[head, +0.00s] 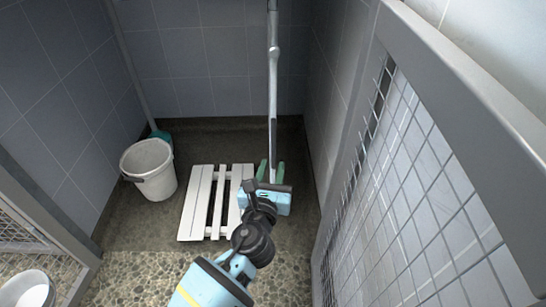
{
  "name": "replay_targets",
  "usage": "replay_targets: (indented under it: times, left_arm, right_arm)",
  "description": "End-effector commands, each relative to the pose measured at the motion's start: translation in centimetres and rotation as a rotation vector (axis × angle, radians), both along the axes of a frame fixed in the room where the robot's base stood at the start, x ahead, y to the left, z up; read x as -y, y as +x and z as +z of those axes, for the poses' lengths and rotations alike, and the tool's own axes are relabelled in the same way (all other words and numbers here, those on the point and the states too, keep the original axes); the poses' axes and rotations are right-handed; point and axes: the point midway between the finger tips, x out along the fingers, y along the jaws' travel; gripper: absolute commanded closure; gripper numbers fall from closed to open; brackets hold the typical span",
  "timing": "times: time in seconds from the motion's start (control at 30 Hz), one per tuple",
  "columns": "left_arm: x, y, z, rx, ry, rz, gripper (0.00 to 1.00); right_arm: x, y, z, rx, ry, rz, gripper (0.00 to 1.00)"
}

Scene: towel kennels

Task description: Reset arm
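My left arm comes in from the bottom edge of the head view and reaches forward over the floor. My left gripper (272,172) has a light blue body and two green fingers. The fingers stand apart, with a gap between them, so it is open. It is over the right edge of a white slatted board (197,200). A grey upright pole (273,95) passes in line with the gap between the fingers. I cannot tell whether the pole is between the fingers or behind them. My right gripper is not in view.
A white bucket (150,182) stands left of the board, with a teal broom head (160,134) behind it. A white bowl (28,290) is at the bottom left. A mesh gate (425,190) closes off the right side, and tiled walls (215,65) stand behind and left.

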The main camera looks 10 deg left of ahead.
Motion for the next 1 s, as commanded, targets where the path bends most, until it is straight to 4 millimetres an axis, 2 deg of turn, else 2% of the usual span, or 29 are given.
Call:
replay_targets:
  times: [0.37,0.67,0.77,1.0]
  left_arm:
    - [0.1,-0.6,0.0,0.000,-0.001,0.000,0.71]
    - [0.1,-0.6,0.6,0.004,-0.001,0.000,0.71]
    - [0.1,-0.7,2.8,0.016,-0.001,0.000,0.71]
    - [0.1,-0.8,12.5,0.075,-0.001,0.000,0.71]
  right_arm:
    - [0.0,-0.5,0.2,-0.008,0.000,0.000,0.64]
    - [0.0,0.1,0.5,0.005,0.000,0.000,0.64]
    - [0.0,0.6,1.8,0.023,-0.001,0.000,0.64]
    - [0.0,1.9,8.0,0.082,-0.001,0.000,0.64]
